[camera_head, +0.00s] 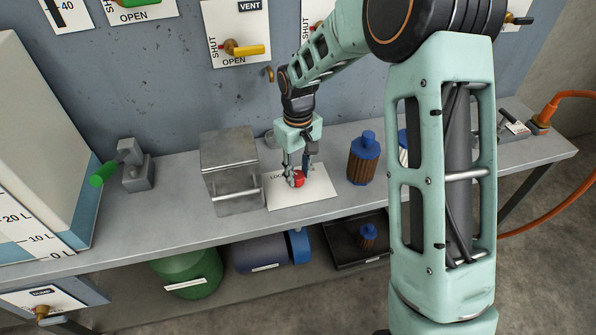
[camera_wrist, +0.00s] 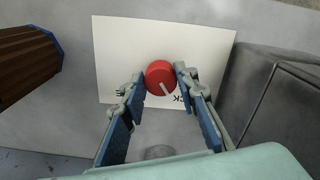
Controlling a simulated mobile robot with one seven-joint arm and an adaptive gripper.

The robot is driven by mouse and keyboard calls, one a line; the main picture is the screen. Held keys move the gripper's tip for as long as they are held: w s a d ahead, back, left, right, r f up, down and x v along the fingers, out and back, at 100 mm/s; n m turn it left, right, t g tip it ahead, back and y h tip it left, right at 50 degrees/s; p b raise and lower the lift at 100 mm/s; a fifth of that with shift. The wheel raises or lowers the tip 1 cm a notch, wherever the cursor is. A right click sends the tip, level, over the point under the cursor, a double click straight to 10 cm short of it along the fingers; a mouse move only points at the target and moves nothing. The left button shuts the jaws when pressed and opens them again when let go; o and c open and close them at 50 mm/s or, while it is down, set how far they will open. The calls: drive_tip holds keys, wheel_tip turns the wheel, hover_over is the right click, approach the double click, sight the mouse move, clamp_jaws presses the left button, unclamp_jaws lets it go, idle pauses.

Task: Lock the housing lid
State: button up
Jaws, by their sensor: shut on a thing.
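A red round knob (camera_head: 299,180) with a white pointer mark sits on a white card (camera_head: 318,196) with partly hidden black lettering. The knob also shows in the wrist view (camera_wrist: 160,77), its pointer line aimed toward the lower right of that picture. My gripper (camera_head: 297,172) reaches down over the card, its fingers shut on the knob from both sides, as the wrist view shows (camera_wrist: 161,80). A grey metal box (camera_head: 228,165) with a bar handle on its front stands left of the card; I cannot tell whether it is the housing.
A brown spool with blue flanges (camera_head: 362,160) stands right of the card. A grey device with a green handle (camera_head: 132,168) stands at the left of the bench. Valve handles and labels, including a yellow VENT handle (camera_head: 245,50), are on the wall behind.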

sight(298, 175)
drive_tip(key=o, duration=1.1)
drive_tip(key=shift+r, duration=0.15)
wheel_tip(298, 175, up, 12)
drive_tip(key=shift+f, duration=0.1)
